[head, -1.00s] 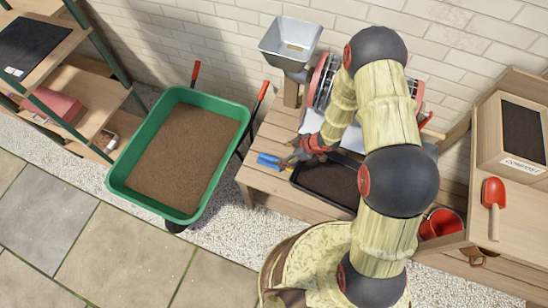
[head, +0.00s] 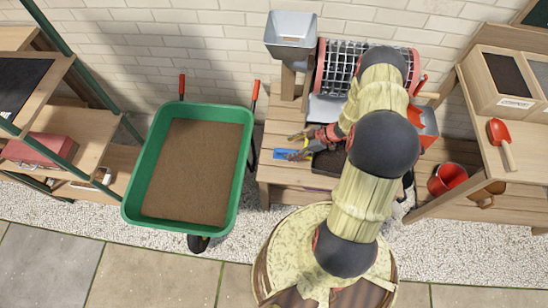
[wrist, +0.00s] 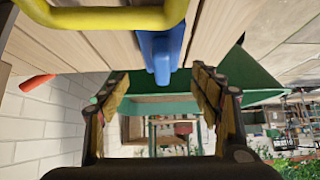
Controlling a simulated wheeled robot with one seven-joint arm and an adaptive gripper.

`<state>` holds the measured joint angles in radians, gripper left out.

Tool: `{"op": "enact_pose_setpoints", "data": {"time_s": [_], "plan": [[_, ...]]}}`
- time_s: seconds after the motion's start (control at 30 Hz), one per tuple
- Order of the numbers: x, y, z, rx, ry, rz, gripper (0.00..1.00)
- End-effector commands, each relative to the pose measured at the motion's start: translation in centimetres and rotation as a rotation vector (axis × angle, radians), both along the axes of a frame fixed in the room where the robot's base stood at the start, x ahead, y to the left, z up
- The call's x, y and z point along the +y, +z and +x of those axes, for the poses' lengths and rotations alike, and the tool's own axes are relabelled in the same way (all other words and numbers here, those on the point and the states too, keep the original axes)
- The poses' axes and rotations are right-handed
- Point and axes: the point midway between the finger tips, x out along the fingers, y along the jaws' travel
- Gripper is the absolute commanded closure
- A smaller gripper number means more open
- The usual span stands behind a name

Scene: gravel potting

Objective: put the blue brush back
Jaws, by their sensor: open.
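The blue brush (head: 286,154) lies at the left end of the low wooden potting table (head: 277,185) in the head view. In the wrist view, the blue brush (wrist: 160,55) shows as a narrow blue piece between the two spread fingers, with a gap on each side. My gripper (head: 296,145) is open beside the brush in the head view, pointing left. It also shows open and empty in the wrist view (wrist: 158,85). My arm hides part of the table.
A green wheelbarrow (head: 131,195) of brown soil stands left of the table. A dark tray (head: 328,162) is partly under my arm. A grey hopper (head: 291,35) and a mesh drum (head: 345,62) stand behind. A yellow handle (wrist: 110,17) is close in the wrist view. A red bucket (head: 447,179) is right.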

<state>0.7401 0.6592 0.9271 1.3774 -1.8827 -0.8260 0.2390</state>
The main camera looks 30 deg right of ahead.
Motion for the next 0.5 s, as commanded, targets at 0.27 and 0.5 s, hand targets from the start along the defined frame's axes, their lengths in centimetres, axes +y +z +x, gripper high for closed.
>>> {"op": "enact_pose_setpoints", "data": {"time_s": [0.27, 0.5], "plan": [[1.5, -2.0, 0.9, 0.001, 0.001, 0.000, 0.36], [3.2, -4.0, 1.7, 0.001, 0.002, 0.000, 0.36]]}}
